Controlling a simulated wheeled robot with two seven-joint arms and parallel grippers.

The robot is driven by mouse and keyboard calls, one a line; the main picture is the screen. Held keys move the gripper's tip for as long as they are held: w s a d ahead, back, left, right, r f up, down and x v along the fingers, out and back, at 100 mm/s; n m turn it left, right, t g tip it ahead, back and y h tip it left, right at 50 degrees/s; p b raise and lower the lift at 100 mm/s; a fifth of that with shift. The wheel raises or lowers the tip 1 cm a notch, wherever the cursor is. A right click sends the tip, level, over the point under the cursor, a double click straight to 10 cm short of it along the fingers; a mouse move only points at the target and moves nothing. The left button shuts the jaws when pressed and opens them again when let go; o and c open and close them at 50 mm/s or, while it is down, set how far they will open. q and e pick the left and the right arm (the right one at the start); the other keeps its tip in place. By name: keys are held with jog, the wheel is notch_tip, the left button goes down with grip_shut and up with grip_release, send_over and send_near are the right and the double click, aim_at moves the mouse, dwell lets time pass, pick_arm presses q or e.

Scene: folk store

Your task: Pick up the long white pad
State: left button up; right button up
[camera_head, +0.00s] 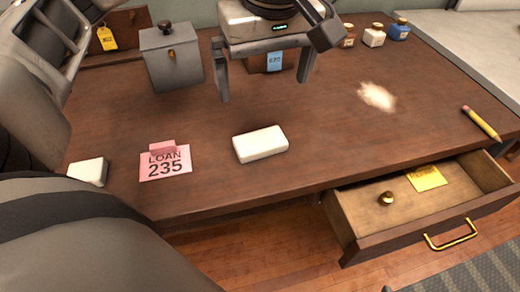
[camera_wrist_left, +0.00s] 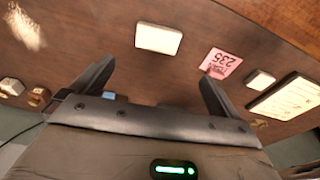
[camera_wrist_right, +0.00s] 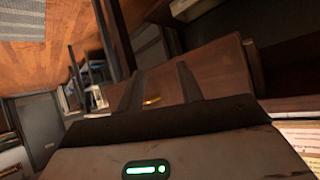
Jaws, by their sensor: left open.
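The long white pad (camera_head: 260,144) lies flat on the brown desk, near the middle, and also shows in the left wrist view (camera_wrist_left: 158,39). A shorter white block (camera_head: 88,171) lies near the left front edge. My left gripper (camera_head: 262,90) is above the desk, behind the long pad in the head view, with its fingers apart and nothing between them. In the left wrist view the long pad is beyond the fingertips, roughly centred between them. My right gripper (camera_wrist_right: 160,68) shows only in the right wrist view, with its fingers apart and empty.
A pink loan card (camera_head: 165,163) lies left of the long pad. A grey lidded box (camera_head: 171,58) stands behind it. An open drawer (camera_head: 345,217) juts out at the front right. A pencil (camera_head: 481,122), pale powder (camera_head: 376,96) and small jars (camera_head: 374,36) are on the right.

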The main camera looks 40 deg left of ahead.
pick_arm(q)
send_over(260, 140)
jog(key=s+d, duration=0.1)
notch_tip(260, 140, down, 11)
jog(key=shift+r, duration=0.2)
jog(key=shift+w+a+f+p, duration=0.15)
jog(key=shift+f+p, duration=0.05)
jog(key=shift+f, duration=0.7)
jog(key=shift+w+a+f+p, duration=0.1)
jog(key=shift+w+f+p, duration=0.05)
jog(key=shift+f, duration=0.7)
jog(key=shift+w+a+f+p, duration=0.15)
jog(key=shift+f+p, duration=0.05)
jog(key=shift+f, duration=0.7)
jog(key=c, duration=0.7)
